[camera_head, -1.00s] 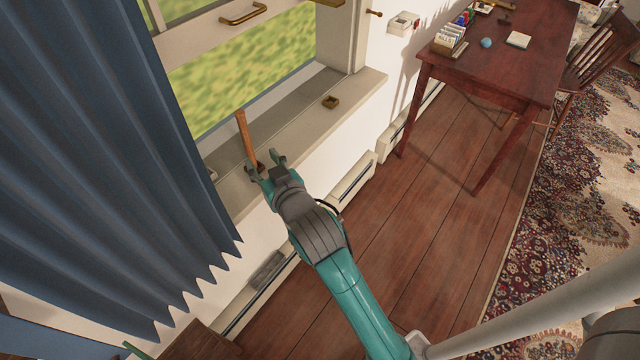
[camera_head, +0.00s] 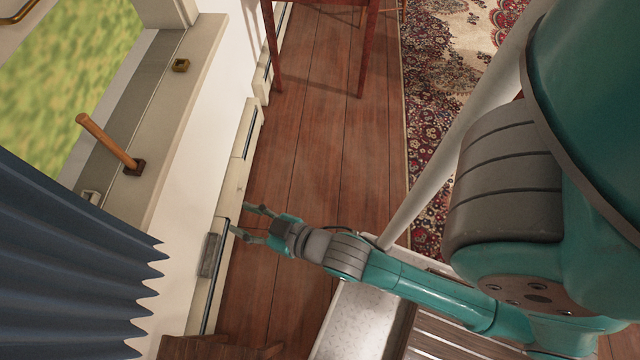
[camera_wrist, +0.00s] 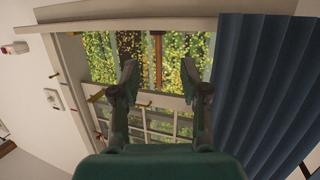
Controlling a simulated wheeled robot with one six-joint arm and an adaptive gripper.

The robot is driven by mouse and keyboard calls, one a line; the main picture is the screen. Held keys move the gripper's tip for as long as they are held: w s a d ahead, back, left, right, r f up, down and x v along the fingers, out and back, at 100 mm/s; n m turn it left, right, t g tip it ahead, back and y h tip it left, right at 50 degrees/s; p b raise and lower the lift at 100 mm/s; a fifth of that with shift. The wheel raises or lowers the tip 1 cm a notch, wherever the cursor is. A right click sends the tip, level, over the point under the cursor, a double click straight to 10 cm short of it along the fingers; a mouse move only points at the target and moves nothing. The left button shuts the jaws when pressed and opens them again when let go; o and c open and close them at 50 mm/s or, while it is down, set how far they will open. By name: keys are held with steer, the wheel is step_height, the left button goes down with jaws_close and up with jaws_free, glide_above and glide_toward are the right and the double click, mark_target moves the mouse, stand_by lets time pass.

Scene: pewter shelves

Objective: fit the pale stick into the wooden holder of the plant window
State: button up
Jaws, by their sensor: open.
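The stick (camera_head: 108,143), orange-brown wood, stands on the window sill in the head view with its lower end in a small dark wooden holder (camera_head: 134,167). It appears slanted in the picture; whether it is truly upright or fully seated I cannot tell. My gripper (camera_head: 243,219) is open and empty, beyond the sill's front edge on the room side, clear of the stick. In the wrist view my gripper (camera_wrist: 159,75) has its fingers spread towards the window. A thin brown bar shows between them, perhaps the stick.
A second small square holder (camera_head: 181,65), empty, sits farther along the sill. The blue curtain (camera_head: 60,270) hangs over the near end of the sill. A low wall heater (camera_head: 212,262) runs below. Wooden floor (camera_head: 310,130) is open beside my arm.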

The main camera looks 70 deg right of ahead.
steer(key=f+v, duration=0.2)
steer(key=v, duration=1.8)
steer(key=shift+s+d+f, duration=0.25)
steer(key=shift+s, duration=0.45)
